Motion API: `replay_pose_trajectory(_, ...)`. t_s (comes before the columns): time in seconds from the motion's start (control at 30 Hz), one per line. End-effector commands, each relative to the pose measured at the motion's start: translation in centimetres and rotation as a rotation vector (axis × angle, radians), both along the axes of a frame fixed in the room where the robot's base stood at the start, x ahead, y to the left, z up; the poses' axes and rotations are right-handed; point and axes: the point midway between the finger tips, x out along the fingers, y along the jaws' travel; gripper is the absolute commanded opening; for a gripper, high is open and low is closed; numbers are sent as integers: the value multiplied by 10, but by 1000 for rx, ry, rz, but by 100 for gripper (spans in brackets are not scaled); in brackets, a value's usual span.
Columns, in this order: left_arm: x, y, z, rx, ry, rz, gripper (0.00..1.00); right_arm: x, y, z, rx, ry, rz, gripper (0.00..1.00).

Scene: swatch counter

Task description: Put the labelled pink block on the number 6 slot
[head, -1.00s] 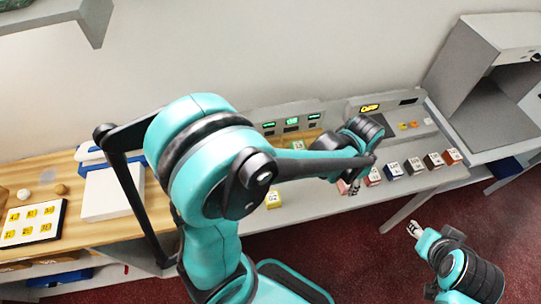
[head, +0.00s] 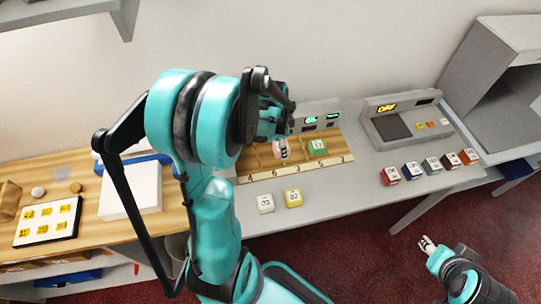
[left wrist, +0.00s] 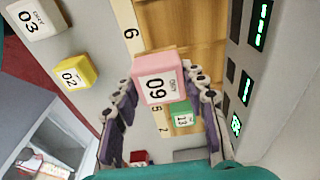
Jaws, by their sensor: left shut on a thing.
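The pink block (left wrist: 158,82), labelled 09, is held between the fingers of my left gripper (left wrist: 160,92). In the head view the pink block (head: 280,146) is over the wooden slot board (head: 256,161), behind the printed numbers. The number 6 (left wrist: 131,33) shows beside the block in the left wrist view, and the head view shows the 6 (head: 275,174) on the board's front strip. The block hides part of the board; its height above it is unclear. My right gripper (head: 428,244) is low at the right, away from the counter, its jaws too small to read.
A green block (head: 318,148) sits on the board to the right of the pink one. White (head: 265,203) and yellow (head: 293,198) blocks stand in front of the board. Several blocks are lined up at the right, near a grey console (head: 385,127). Display boxes stand behind the board.

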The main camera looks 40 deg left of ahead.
Motion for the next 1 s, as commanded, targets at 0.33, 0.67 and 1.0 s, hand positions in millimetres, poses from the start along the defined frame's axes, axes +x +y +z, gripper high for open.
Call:
replay_pose_trajectory(0.33, -12, 37, -26, -1, 1, -1, 18, 0, 0, -11, 0, 0, 0, 40)
replay_pose_trajectory(0.67, -11, 37, -65, 0, 0, -1, 18, 0, 0, -26, 0, 0, 0, 40)
replay_pose_trajectory(1.0, -11, 36, -68, 0, 0, -1, 18, 0, 0, -29, 0, 0, 0, 40)
